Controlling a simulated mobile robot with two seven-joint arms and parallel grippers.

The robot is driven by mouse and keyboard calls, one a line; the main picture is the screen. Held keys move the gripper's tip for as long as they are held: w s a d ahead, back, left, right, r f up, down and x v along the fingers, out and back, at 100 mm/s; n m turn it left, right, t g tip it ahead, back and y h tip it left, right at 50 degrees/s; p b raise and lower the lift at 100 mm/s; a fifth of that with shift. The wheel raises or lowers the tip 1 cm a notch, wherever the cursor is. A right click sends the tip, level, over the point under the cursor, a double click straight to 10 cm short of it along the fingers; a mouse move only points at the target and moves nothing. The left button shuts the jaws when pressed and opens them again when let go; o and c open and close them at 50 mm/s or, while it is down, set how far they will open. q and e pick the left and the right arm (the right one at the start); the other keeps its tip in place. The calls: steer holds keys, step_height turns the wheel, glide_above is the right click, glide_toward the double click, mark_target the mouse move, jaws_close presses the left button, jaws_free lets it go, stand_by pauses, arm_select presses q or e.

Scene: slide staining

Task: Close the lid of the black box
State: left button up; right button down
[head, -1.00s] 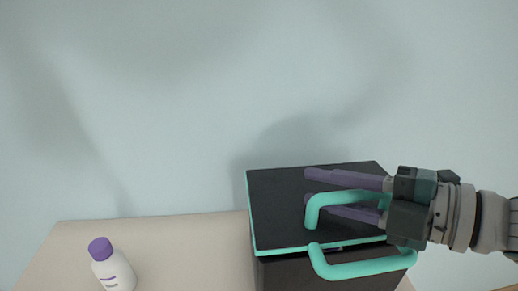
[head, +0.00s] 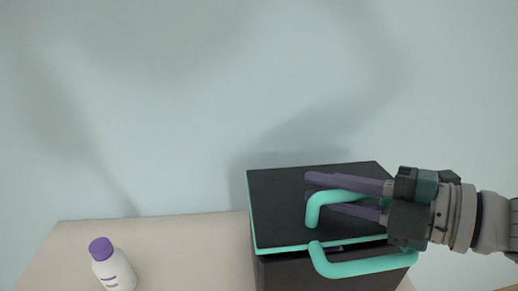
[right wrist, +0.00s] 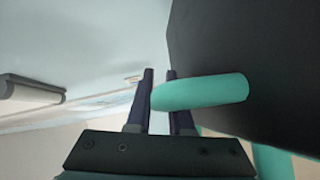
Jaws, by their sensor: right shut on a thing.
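The black box (head: 285,274) stands at the right of the table in the head view. Its black lid (head: 278,208) with a teal edge lies over the top, looking nearly flat; I cannot tell whether it is fully seated. A teal handle (head: 345,197) stands on the lid, and it also shows in the right wrist view (right wrist: 205,92). My right gripper (head: 312,186) comes in from the right with its purple fingers shut on this handle. In the right wrist view its fingertips (right wrist: 160,73) lie either side of the handle. My left gripper is not in view.
A second teal handle (head: 362,268) sticks out from the box front, below my right gripper. A white bottle with a purple cap (head: 113,269) stands at the left. The pale table (head: 190,245) is clear between bottle and box. A plain wall rises behind.

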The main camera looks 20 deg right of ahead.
stand_by(0.7)
steer(key=shift+s+a+f+b, duration=0.1)
steer(key=shift+s+f+b, duration=0.2)
steer(key=shift+f+b, duration=0.4)
steer(key=c, duration=1.1)
jaws_free()
steer(key=shift+s, duration=0.1)
